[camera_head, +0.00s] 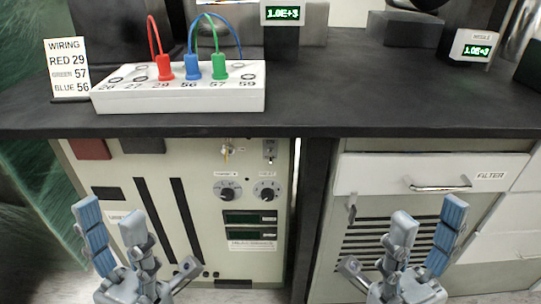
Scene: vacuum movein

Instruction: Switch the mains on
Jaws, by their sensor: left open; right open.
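A cream control panel (180,215) stands under the black bench at left. Near its top are a small brass fitting (227,150) and a small grey switch-like part (270,149); I cannot read which is the mains switch or its position. Below them are two dark round knobs, the left knob (228,190) and the right knob (266,190), and two dark green display windows (250,225). My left gripper (112,222) is open and empty in front of the panel's left part. My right gripper (428,222) is open and empty in front of the right cabinet.
The black bench top (350,95) overhangs the panel. On it stand a white socket block (180,98) with red, blue and green plugs, a wiring card (67,70), and displays reading 1.0E+3 (283,13). A white drawer labelled FILTER (375,175) has a metal handle (440,186).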

